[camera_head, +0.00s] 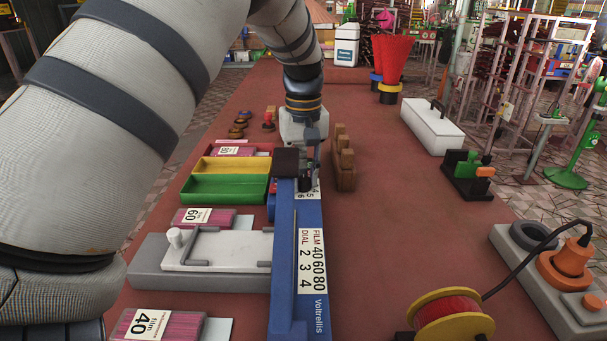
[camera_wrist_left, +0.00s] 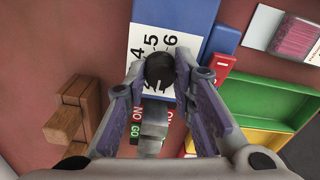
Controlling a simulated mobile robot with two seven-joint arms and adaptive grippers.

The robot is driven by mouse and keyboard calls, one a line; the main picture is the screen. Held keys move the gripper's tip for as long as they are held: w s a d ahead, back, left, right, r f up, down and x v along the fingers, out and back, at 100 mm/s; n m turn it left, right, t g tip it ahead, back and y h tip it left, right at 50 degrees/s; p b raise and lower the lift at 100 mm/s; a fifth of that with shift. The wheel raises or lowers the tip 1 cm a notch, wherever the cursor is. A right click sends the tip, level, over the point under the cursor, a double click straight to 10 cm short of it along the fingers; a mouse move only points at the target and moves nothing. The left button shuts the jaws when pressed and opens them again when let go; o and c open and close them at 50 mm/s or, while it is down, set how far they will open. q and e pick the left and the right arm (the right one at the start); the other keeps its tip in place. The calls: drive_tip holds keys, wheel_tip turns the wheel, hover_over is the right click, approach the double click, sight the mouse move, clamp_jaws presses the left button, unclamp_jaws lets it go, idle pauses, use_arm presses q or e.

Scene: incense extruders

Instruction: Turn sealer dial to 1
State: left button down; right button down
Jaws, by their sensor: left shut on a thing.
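The blue sealer (camera_head: 310,285) stands lengthwise on the red-brown table, with a white label of film and dial numbers on its top. Its black round dial (camera_wrist_left: 160,68) shows in the left wrist view on a white scale plate (camera_wrist_left: 165,42), where 4, 5 and 6 are visible. The lower numbers are hidden by the dial and fingers, and I cannot tell the dial's setting. My left gripper (camera_head: 308,165) reaches down over the sealer's far end. In the left wrist view its fingers (camera_wrist_left: 161,76) are closed around the dial. My right gripper is out of view.
A wooden block rack (camera_head: 344,160) stands close right of the gripper. Green (camera_head: 222,189) and yellow (camera_head: 232,165) trays lie left of the sealer. A grey press bed (camera_head: 150,281) is nearer. A red-yellow spool (camera_head: 450,318) stands at front right.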

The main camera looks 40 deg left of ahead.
sight(304, 179)
use_arm(q)
drive_tip(key=shift+n, duration=1.1)
drive_tip(key=c, duration=1.4)
unclamp_jaws()
drive_tip(key=shift+o, duration=0.2)
wheel_tip(304, 179, up, 12)
